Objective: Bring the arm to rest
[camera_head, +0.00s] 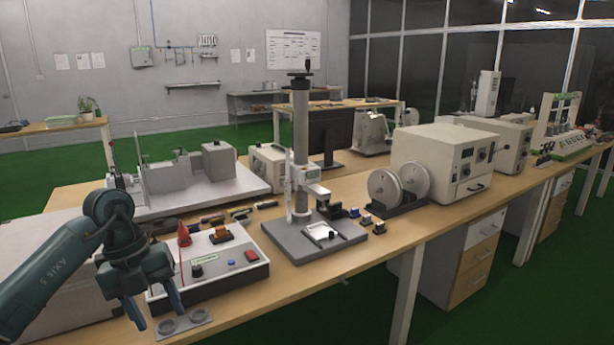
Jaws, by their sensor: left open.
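My left arm comes in from the lower left, dark teal, bent at the elbow. My left gripper (156,314) points down at the front edge of the bench, its two fingers apart and nothing visible between them. My right gripper is not in view.
The wooden bench (340,275) runs to the back right. A height gauge stand (301,150) is right of the control box. Two white reels (398,186) and a beige instrument (441,160) stand farther right. A grey fixture (190,180) is behind the box.

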